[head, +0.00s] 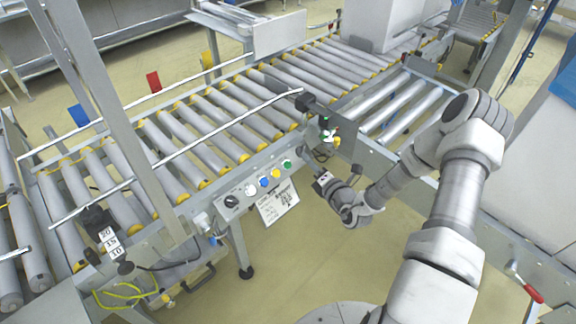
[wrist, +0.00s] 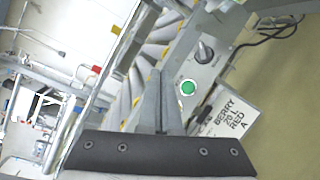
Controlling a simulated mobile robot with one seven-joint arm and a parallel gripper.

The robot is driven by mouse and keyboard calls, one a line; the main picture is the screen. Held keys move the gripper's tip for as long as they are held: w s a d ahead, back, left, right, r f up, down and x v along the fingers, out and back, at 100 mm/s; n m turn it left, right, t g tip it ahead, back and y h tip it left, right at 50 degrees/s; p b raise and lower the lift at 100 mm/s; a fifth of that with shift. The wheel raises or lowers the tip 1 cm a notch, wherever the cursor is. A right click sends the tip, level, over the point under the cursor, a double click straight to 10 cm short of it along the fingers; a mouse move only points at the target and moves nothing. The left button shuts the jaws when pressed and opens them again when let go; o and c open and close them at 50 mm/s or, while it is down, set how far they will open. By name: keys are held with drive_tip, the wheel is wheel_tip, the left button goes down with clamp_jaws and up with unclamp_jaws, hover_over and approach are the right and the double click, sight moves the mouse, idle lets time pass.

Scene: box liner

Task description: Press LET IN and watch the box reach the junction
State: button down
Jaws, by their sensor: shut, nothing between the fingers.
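A control panel (head: 258,187) on the near side of the roller conveyor carries a black knob (head: 232,201) and white, blue, yellow and green (head: 287,164) buttons. Their lettering is too small to read. My gripper (head: 322,180) is to the right of this panel, apart from it. In the wrist view my gripper's fingers (wrist: 160,75) are shut and empty. A green button with a pale ring (wrist: 187,87) shows just right of the fingers, with no contact visible. A large pale grey block (head: 383,22), perhaps the box, stands at the far end of the conveyor.
A metal post (head: 105,95) and a thin rail (head: 185,150) cross the rollers. A red-handled lever (head: 530,292) is at lower right.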

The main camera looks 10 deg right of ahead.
sight(287, 165)
drive_tip(key=shift+f, duration=0.1)
drive_tip(key=shift+w+a+f+b, duration=0.6)
drive_tip(key=shift+w+f+b, duration=0.2)
drive_tip(key=shift+f+b, duration=0.3)
drive_tip(key=shift+w+a+f+b, duration=0.55)
drive_tip(key=shift+w+f+b, duration=0.2)
drive_tip(key=shift+f+b, duration=0.4)
drive_tip(key=shift+w+a+f+b, duration=0.6)
drive_tip(key=shift+w+f+b, duration=0.3)
drive_tip(key=shift+b, duration=0.35)
drive_tip(key=shift+f, duration=0.1)
drive_tip(key=shift+w+a+f, duration=0.1)
drive_tip(key=shift+a+f, duration=0.05)
drive_tip(key=shift+f, duration=0.1)
